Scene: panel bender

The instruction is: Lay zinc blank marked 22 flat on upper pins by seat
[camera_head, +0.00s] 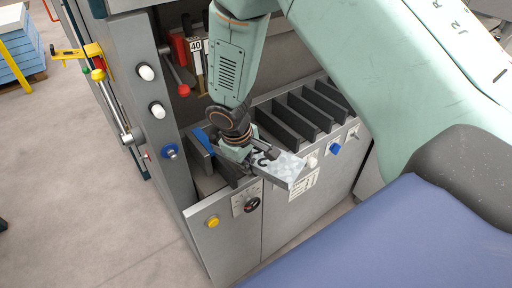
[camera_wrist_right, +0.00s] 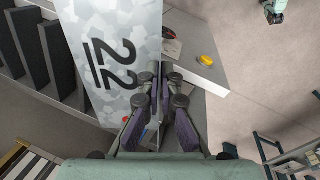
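The zinc blank (camera_head: 284,169) is a small mottled grey plate, and a large black 22 shows on its face in the wrist view (camera_wrist_right: 120,45). My right gripper (camera_head: 252,156) is at the blank's left end in the head view. Its fingers (camera_wrist_right: 166,75) are close together at the blank's edge in the wrist view and appear shut on it. The blank is in front of the grey machine and looks raised above its lower front. I cannot make out the upper pins for certain. A blue padded surface (camera_head: 400,240), possibly the seat, fills the lower right. My left gripper is not in view.
Dark upright dividers (camera_head: 305,108) form slots behind the blank. A grey post (camera_head: 150,130) with white knobs (camera_head: 146,72) stands left of my gripper. A red-ended lever (camera_head: 183,89) and a 40 label (camera_head: 195,45) are behind. A yellow button (camera_head: 212,221) is below.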

